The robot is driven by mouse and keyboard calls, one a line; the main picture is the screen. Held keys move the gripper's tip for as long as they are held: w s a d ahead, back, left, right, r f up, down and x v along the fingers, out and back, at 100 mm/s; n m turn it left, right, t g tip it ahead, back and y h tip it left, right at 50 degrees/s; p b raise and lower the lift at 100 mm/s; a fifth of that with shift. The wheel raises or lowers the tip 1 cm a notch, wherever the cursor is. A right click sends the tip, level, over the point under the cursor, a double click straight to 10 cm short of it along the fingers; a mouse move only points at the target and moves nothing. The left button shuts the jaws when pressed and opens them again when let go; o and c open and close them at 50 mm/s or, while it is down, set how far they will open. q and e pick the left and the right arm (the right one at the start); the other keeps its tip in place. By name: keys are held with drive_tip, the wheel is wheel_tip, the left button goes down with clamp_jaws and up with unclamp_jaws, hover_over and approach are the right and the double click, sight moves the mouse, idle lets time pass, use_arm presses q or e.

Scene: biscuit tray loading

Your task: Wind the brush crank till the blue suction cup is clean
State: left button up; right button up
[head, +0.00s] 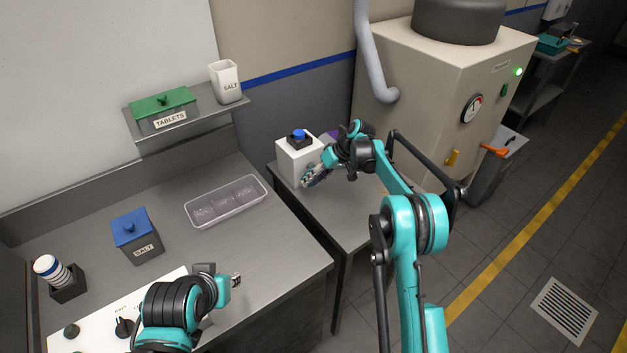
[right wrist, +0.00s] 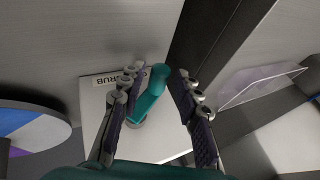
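The white scrub box (head: 291,163) stands on the small grey table, with a black top and a blue round piece (head: 298,134) that looks like the suction cup. I cannot tell how clean it is. In the right wrist view the box (right wrist: 163,146) carries a label partly reading "RUB", and a teal crank (right wrist: 151,96) sticks out from it. My right gripper (head: 312,177) is at the box's front right side. Its fingers (right wrist: 158,72) are open on either side of the crank, with gaps visible. My left gripper (head: 236,281) hovers over the left counter; its fingers are too small to read.
A clear compartment tray (head: 226,203), a blue-lidded salt box (head: 136,236) and a striped stack (head: 53,270) stand on the left counter. A shelf (head: 190,117) holds tablets and salt. A disc (right wrist: 34,128) with blue and purple shows beside the box. A large machine (head: 425,75) stands behind.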

drive_tip(key=shift+r, duration=0.1)
drive_tip(key=v, duration=1.1)
drive_tip(key=shift+d+r, duration=0.25)
drive_tip(key=shift+d, duration=0.05)
drive_tip(key=a+f+h+p, duration=0.1)
drive_tip(key=a+f, duration=0.1)
drive_tip(key=a+f+t+h+p, duration=0.1)
drive_tip(key=a+f+p, duration=0.1)
drive_tip(key=f, duration=0.1)
drive_tip(key=a+f+p, duration=0.2)
drive_tip(key=f, duration=0.1)
drive_tip(key=shift+w+a+f+n+t+h, duration=0.2)
drive_tip(key=shift+a+f+n+t+h, duration=0.1)
drive_tip(key=shift+a+t+h, duration=0.1)
drive_tip(key=shift+w+a+f, duration=0.2)
drive_tip(key=shift+f, duration=0.45)
use_arm(q)
drive_tip(key=r, duration=0.1)
drive_tip(key=s+a+r, duration=0.1)
drive_tip(key=r, duration=0.2)
drive_tip(key=shift+s+a+r, duration=0.3)
drive_tip(key=shift+s+r, duration=0.1)
use_arm(e)
clamp_jaws()
